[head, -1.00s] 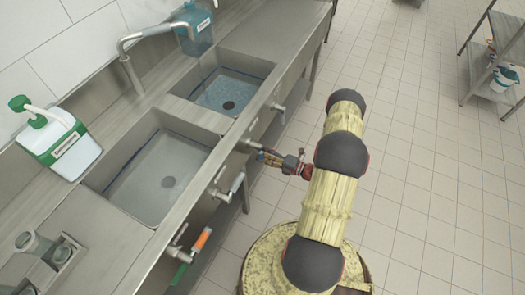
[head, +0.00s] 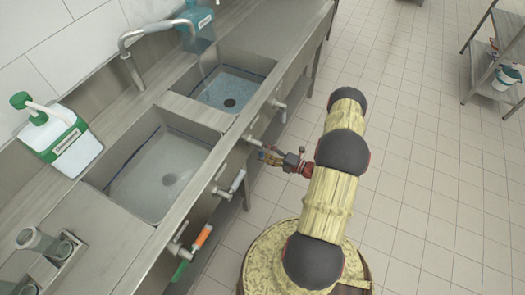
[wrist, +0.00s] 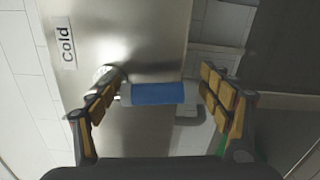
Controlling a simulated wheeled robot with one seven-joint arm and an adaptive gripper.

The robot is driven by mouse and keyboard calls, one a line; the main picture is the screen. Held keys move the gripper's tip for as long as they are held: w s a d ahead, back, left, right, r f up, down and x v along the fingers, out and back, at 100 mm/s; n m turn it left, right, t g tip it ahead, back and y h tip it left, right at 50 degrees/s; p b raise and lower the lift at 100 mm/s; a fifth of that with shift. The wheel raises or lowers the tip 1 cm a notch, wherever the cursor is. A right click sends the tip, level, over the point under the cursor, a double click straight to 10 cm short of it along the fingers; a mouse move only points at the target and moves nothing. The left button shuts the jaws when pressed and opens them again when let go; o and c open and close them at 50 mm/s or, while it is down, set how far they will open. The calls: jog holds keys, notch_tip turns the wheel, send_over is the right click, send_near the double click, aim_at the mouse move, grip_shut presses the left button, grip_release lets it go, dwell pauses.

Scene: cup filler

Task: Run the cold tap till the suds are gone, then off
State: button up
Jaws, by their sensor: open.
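The cold tap's blue handle (wrist: 158,93) lies crosswise between the fingers of my open gripper (wrist: 162,100) in the wrist view, with a "Cold" label (wrist: 66,43) on the steel front beside it. The left finger is close to the handle's base; I cannot tell if it touches. In the head view my gripper (head: 267,157) is at the counter front, hiding most of that handle. The spout (head: 150,33) reaches over the far basin (head: 245,66), and a faint pale streak like water falls from it. Bluish-white suds or water (head: 225,92) lie in that basin.
The near basin (head: 120,160) has a pale, cloudy bottom. An orange-handled lever (head: 203,236) and a grey lever (head: 238,181) stick out from the counter front nearer to me. A sanitiser-type pump bottle (head: 62,140) stands on the counter.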

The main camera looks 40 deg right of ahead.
jog(key=shift+s, duration=0.15)
jog(key=v, duration=1.1)
jog(key=shift+s+d, duration=0.2)
jog(key=shift+s, duration=0.15)
dwell(6.4)
